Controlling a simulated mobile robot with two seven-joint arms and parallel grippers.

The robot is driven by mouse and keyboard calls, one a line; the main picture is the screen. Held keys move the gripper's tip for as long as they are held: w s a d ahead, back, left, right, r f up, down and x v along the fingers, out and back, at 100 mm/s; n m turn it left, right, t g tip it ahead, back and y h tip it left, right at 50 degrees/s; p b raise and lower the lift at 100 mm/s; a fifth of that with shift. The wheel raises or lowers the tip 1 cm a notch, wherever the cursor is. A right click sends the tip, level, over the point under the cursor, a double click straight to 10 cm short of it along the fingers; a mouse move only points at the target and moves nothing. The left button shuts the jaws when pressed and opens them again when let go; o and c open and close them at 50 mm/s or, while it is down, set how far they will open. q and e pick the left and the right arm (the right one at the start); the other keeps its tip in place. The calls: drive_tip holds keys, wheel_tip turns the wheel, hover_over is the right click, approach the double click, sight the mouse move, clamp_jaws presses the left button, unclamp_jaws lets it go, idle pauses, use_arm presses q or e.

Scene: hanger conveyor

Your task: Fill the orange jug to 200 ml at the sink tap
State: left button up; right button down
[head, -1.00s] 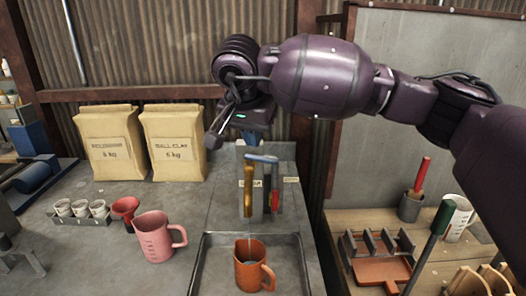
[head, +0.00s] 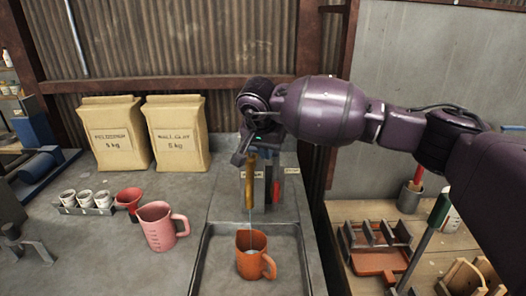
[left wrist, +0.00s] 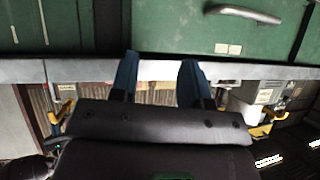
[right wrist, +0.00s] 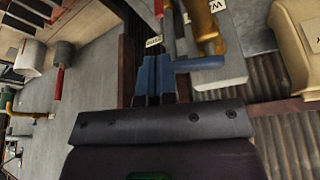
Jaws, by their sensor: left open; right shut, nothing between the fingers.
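The orange jug (head: 251,256) stands upright in the sink tray, its handle to the right. A thin water stream (head: 250,222) falls into it, and pale liquid shows inside; I cannot read its level. The tap's brass part (head: 249,185) and red handle (head: 276,190) show above the jug. My right gripper (head: 240,156) is shut and empty at the top of the tap, hiding its upper part. In the right wrist view its blue fingers (right wrist: 153,75) are together beside the tap; contact is unclear. My left gripper (left wrist: 158,78) is open and empty, away from the jug.
A pink measuring jug (head: 158,228) and red cup (head: 129,200) stand left of the sink (head: 205,262). Two clay bags (head: 178,135) stand behind. A wooden bench (head: 345,212) with tools lies right. A green cabinet (left wrist: 170,25) fronts my left gripper.

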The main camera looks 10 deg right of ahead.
drive_tip(key=shift+w, duration=0.15)
drive_tip(key=d+n+b, duration=0.1)
drive_tip(key=w+n+y+b, duration=0.1)
drive_tip(key=shift+w+d+f+n+b, duration=0.1)
drive_tip(key=shift+w+d+n+b, duration=0.15)
drive_tip(key=shift+d+n+b, duration=0.15)
idle(0.3)
drive_tip(key=shift+s+a, duration=0.1)
idle(0.3)
